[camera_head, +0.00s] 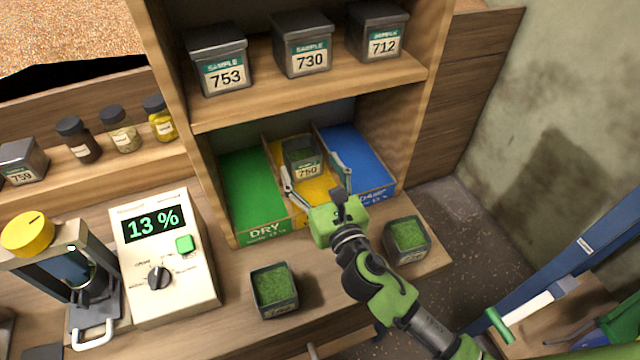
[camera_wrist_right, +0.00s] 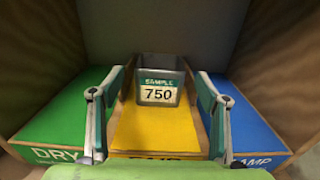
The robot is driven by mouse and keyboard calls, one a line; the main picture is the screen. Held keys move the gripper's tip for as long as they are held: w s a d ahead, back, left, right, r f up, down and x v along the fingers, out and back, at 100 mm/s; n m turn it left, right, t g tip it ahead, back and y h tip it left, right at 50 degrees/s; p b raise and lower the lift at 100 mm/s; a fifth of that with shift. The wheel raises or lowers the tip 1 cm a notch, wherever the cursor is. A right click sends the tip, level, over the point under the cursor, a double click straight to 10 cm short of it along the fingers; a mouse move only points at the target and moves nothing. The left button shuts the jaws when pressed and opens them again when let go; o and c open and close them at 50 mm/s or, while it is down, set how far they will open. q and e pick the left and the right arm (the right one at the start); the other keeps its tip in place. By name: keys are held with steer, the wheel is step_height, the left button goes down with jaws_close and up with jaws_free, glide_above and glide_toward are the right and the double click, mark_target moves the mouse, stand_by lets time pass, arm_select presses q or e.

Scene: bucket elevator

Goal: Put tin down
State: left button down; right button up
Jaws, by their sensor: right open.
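A grey tin labelled SAMPLE 750 (camera_head: 303,158) stands upright on the yellow middle bay (camera_head: 318,187) of the lower shelf. It also shows in the right wrist view (camera_wrist_right: 160,92), with its label facing me. My right gripper (camera_head: 312,165) is open, one finger to each side of the tin in the picture. In the right wrist view a gap shows between the tin and each finger (camera_wrist_right: 161,82). Whether the fingertips reach alongside the tin or end in front of it, I cannot tell. My left gripper is not in view.
A green bay marked DRY (camera_head: 250,190) and a blue bay (camera_head: 355,165) flank the yellow one. Two tins of green material (camera_head: 273,288) (camera_head: 407,240) stand on the bench in front. Tins 753, 730 and 712 (camera_head: 302,45) stand on the upper shelf. A meter (camera_head: 165,255) reads 13 %.

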steer(key=v, duration=0.5)
steer(key=shift+s, duration=0.2)
